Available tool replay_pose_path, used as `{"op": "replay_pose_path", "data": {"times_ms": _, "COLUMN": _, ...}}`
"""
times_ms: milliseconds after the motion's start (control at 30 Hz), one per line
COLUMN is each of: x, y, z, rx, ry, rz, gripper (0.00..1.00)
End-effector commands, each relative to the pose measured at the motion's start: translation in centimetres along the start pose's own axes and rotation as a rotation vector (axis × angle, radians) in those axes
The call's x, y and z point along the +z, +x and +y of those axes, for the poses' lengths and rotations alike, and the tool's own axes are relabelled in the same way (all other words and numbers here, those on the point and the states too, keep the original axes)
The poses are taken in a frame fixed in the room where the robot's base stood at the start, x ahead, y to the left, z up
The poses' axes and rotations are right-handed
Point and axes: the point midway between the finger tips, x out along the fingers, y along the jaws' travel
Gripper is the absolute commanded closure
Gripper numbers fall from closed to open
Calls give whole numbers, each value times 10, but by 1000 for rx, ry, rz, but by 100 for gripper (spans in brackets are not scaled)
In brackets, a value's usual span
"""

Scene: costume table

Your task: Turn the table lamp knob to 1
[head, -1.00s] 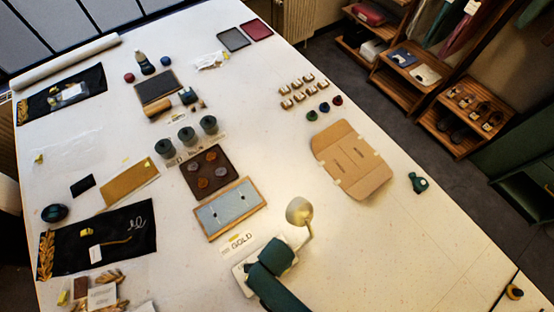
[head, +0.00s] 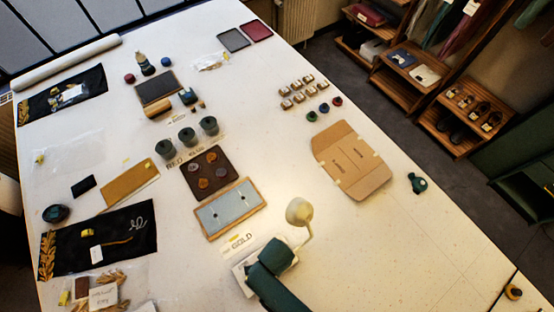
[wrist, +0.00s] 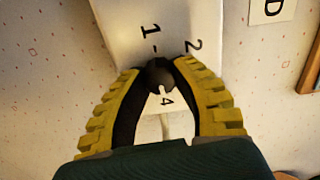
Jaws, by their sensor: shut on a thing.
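The table lamp has a cream shade (head: 299,211) on a curved stem, to the right of my gripper in the head view. Its pale base (head: 240,272) is largely hidden under my green arm. In the wrist view the base plate (wrist: 118,22) carries the printed marks 1, 2 and 4. My gripper (wrist: 161,68) is shut on the dark round knob (wrist: 160,76), with one yellow-and-black finger on each side. The 1 and its tick lie just beyond the knob, the 2 to the right, the 4 on the near side.
A wood-framed blue-grey tray (head: 228,208) and a GOLD card (head: 240,240) lie behind the lamp base. A brown tray with several discs (head: 211,190) sits farther back. A flat cardboard piece (head: 350,160) lies right. The front right table is mostly clear.

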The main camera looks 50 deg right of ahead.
Motion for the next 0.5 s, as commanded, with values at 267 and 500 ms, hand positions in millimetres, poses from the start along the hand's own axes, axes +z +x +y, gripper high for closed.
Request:
{"op": "replay_pose_path", "data": {"times_ms": 267, "x": 0, "y": -3, "z": 0, "rx": 3, "ry": -198, "rz": 0, "gripper": 100}}
{"op": "replay_pose_path", "data": {"times_ms": 500, "x": 0, "y": -3, "z": 0, "rx": 2, "ry": -425, "rz": 0, "gripper": 100}}
